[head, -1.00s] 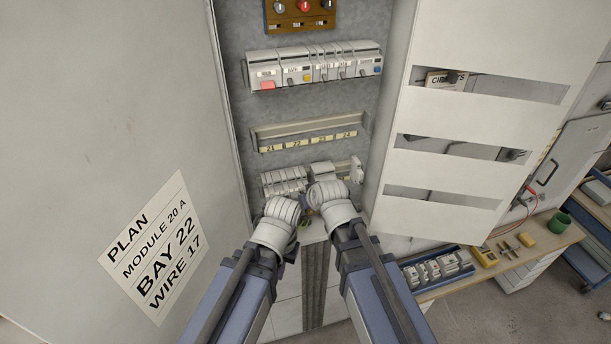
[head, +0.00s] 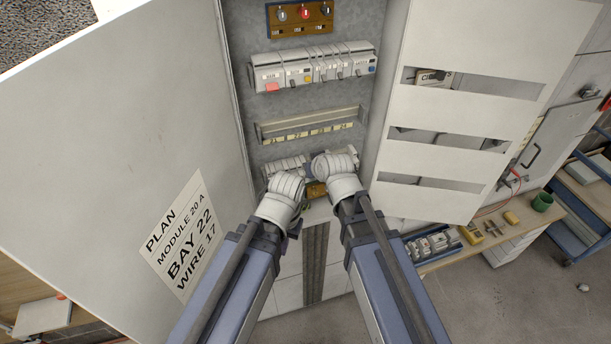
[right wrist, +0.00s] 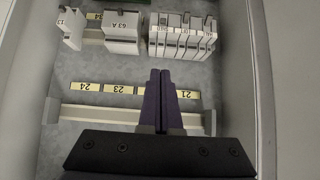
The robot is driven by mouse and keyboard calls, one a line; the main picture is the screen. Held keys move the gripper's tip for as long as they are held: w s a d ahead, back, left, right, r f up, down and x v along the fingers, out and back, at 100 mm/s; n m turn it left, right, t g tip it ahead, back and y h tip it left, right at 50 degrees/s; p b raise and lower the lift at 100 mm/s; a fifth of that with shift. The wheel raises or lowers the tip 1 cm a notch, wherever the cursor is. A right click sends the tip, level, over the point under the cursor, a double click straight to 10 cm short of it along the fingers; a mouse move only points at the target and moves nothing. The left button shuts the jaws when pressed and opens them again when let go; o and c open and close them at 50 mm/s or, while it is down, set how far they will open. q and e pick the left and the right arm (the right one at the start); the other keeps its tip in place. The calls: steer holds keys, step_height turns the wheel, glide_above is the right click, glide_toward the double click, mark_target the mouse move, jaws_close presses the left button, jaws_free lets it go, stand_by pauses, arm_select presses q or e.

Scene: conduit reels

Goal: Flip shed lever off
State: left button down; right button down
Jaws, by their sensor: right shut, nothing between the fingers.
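A brown panel (head: 300,17) with grey, red and black knobs is at the top of the cabinet in the head view. A row of white modules (head: 312,66) with small levers sits below it. My right gripper (right wrist: 160,78) is shut and empty in the right wrist view, over the numbered rail strip. In the head view its wrist covers part of the lower module row. My left arm (head: 285,192) reaches to the lower left of that row; its fingers are hidden.
An empty rail (head: 312,125) numbered 21 to 24 lies between the module rows. The right wrist view shows a 63 A module (right wrist: 124,33) and a module bank (right wrist: 182,37). A slotted white cover (head: 470,110) flanks the right, a labelled door (head: 110,130) the left.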

mark_target(302, 176)
steer(key=shift+f, duration=0.1)
steer(key=b+x, duration=0.7)
steer(key=x, duration=0.4)
steer(key=shift+s+b, duration=0.1)
steer(key=shift+b, duration=0.2)
steer(key=shift+s+d+f+b, duration=0.25)
steer(key=shift+s+f+b, duration=0.7)
steer(key=shift+f, duration=0.1)
steer(key=shift+s+d+f+b, duration=0.1)
steer(key=shift+s+f+b, duration=0.2)
steer(key=shift+f+b, duration=0.1)
